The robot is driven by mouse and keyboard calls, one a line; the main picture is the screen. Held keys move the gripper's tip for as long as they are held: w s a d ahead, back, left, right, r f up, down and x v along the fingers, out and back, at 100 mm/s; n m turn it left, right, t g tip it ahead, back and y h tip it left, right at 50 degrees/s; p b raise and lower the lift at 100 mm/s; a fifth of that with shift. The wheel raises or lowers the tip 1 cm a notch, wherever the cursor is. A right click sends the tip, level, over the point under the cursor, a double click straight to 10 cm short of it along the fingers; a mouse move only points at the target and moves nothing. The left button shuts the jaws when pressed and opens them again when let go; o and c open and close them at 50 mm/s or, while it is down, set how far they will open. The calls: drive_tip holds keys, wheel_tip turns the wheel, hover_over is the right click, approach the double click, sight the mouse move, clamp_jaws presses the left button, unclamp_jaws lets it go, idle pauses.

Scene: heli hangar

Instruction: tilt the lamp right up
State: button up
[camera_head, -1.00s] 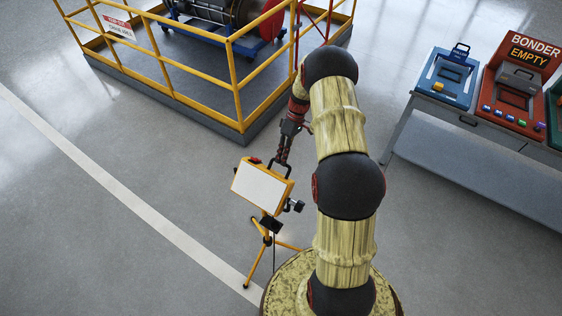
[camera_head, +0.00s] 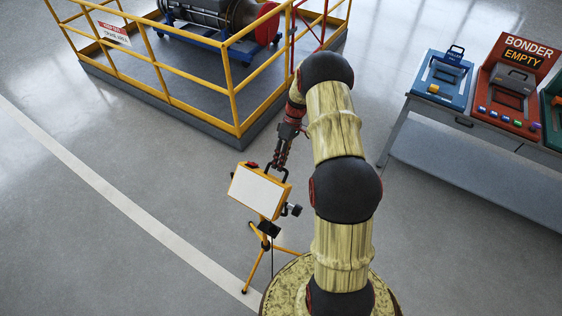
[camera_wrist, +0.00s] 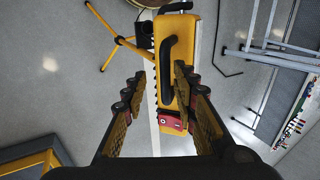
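The work lamp (camera_head: 259,191) stands on a yellow tripod (camera_head: 258,265). It has a yellow housing, a pale front panel and a black handle on top. In the head view the panel faces up and toward the camera. My gripper (camera_head: 280,163) is just above the lamp's top, by the handle. In the wrist view my gripper (camera_wrist: 158,85) is open, with the yellow housing (camera_wrist: 184,45) and black handle (camera_wrist: 166,70) between and beyond its fingers. A red switch (camera_wrist: 172,122) also shows there. I cannot tell whether a finger touches the lamp.
A yellow railing (camera_head: 160,65) encloses an engine on a platform behind the lamp. A grey table (camera_head: 470,125) with blue and red cases stands at the right. The floor left of the lamp is clear, crossed by a white line (camera_head: 120,200).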

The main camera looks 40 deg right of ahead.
drive_tip(key=shift+r, duration=0.1)
drive_tip(key=v, duration=1.1)
drive_tip(key=shift+d+r, duration=0.25)
drive_tip(key=shift+r, duration=0.1)
drive_tip(key=shift+w, duration=0.15)
